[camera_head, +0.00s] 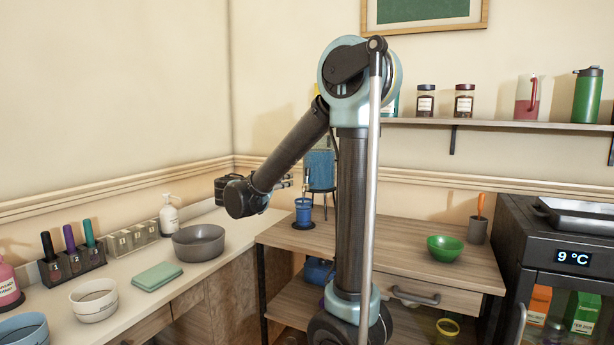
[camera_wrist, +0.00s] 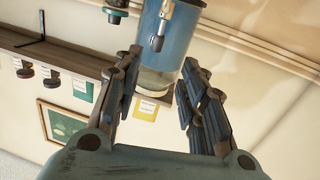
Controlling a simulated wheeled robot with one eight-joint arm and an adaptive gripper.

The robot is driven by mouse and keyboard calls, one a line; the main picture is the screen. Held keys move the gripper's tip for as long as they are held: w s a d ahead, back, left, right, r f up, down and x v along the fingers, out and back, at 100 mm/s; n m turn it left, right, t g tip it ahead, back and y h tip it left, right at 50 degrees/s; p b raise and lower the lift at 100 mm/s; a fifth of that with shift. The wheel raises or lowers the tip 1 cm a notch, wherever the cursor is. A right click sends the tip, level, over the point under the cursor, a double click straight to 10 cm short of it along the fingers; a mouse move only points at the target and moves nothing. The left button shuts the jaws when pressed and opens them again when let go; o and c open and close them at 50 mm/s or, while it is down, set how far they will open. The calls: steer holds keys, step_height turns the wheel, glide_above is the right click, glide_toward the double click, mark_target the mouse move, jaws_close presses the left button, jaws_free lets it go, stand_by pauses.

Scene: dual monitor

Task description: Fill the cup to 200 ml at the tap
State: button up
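A blue cup (camera_head: 304,211) stands upright on a dark round mat at the back left of the wooden table. Right behind it is a blue water tank (camera_head: 320,171) on a stand, with a small metal tap (camera_head: 306,181) above the cup. My gripper (camera_head: 288,182) is at tap height, just left of the tap and above the cup. In the wrist view, which is upside down, my gripper (camera_wrist: 163,58) is open and empty. The tank (camera_wrist: 175,45) and the tap's lever (camera_wrist: 159,38) show beyond the fingers. The cup's water level cannot be seen.
A grey bowl (camera_head: 199,243) and a green cloth (camera_head: 157,276) lie on the left counter. A green bowl (camera_head: 445,248) stands on the wooden table (camera_head: 400,240), whose middle is clear. A shelf (camera_head: 500,125) with jars runs along the back wall.

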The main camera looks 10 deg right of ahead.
mark_target(306, 172)
steer(key=x, duration=1.6)
steer(key=shift+w+d+r, duration=0.2)
steer(key=shift+d+r, duration=0.1)
steer(key=shift+r, duration=0.05)
jaws_close()
